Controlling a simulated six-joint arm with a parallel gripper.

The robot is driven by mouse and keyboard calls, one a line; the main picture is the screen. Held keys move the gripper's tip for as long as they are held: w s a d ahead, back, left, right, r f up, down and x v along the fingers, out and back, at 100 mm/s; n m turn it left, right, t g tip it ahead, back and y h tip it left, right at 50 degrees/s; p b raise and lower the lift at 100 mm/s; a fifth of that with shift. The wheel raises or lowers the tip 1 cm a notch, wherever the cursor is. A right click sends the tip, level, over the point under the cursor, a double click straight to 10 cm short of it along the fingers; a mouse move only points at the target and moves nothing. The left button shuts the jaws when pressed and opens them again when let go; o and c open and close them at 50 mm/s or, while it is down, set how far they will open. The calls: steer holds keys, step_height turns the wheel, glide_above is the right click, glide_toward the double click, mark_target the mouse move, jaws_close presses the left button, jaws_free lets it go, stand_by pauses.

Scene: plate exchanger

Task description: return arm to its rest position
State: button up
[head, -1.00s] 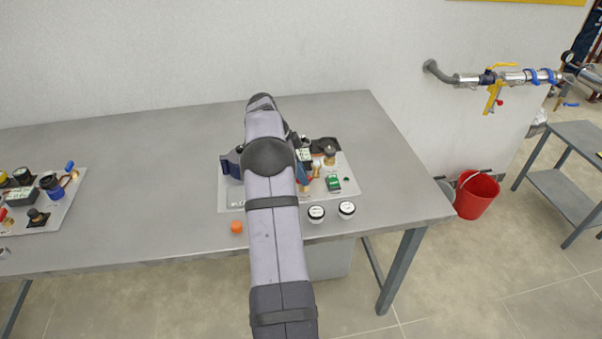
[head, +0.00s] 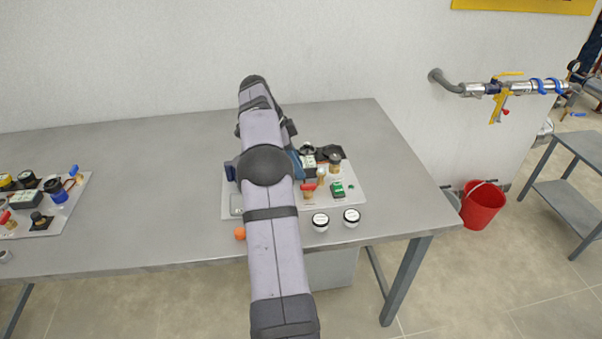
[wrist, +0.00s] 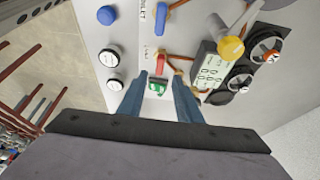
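My gripper (wrist: 172,98) shows in the wrist view as two blue fingers standing apart with a gap between them. It is open and empty, above a white board (wrist: 130,25). A green part (wrist: 157,88) and a red-handled brass valve (wrist: 160,62) on the board show between and beyond the fingertips. In the head view my arm reaches over the table and hides most of the gripper and the left part of the board (head: 352,196). The green part (head: 337,190) and the red-handled valve (head: 308,189) show to the right of my arm.
Two white-topped round jars (head: 320,222) and (head: 351,217) stand near the front edge of the table (head: 150,190). An orange ball (head: 240,233) is beside my arm. Another board (head: 70,210) with fittings lies at the left. A red bucket (head: 482,207) stands on the floor at the right.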

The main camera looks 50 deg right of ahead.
steer(key=shift+a+r, duration=0.1)
steer(key=shift+r, duration=0.2)
steer(key=shift+w, duration=0.1)
steer(key=w+a+f+n+t+y, duration=0.1)
steer(key=w+a+n, duration=0.1)
steer(key=a+n, duration=0.8)
steer(key=w+a+n+t, duration=0.1)
steer(key=w+a+n, duration=0.25)
steer(key=a, duration=1.25)
steer(key=s+a+f+n+t+y+p, duration=0.1)
steer(key=s+a+f+n, duration=0.2)
steer(key=s+a+n, duration=0.55)
steer(key=s+a+f+n+y, duration=0.1)
steer(key=s+a+f+n, duration=0.3)
steer(key=s+a, duration=0.6)
step_height(320, 180, down, 8)
steer(key=w+a+n+b, duration=0.1)
steer(key=b, duration=0.8)
steer(key=shift+w+f, duration=0.2)
